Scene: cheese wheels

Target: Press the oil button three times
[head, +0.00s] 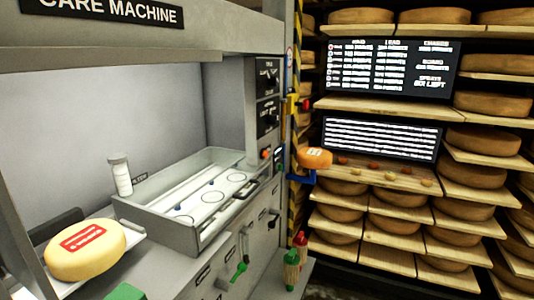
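The cheese care machine (150,50) fills the left side of the head view. A narrow control panel (266,110) stands on its right post. Below it are an orange-red round button (265,153) and a green one (278,152). Their labels are too small to read, so I cannot tell which button is the oil button. My gripper is not in view.
A yellow cheese wheel (86,249) with a red label sits at the machine's left. A metal tray (185,238) and a white cylinder (120,175) are beside it. Red and green bottles (292,262) stand low. Cheese shelves (400,108) and two dark screens (388,68) fill the right.

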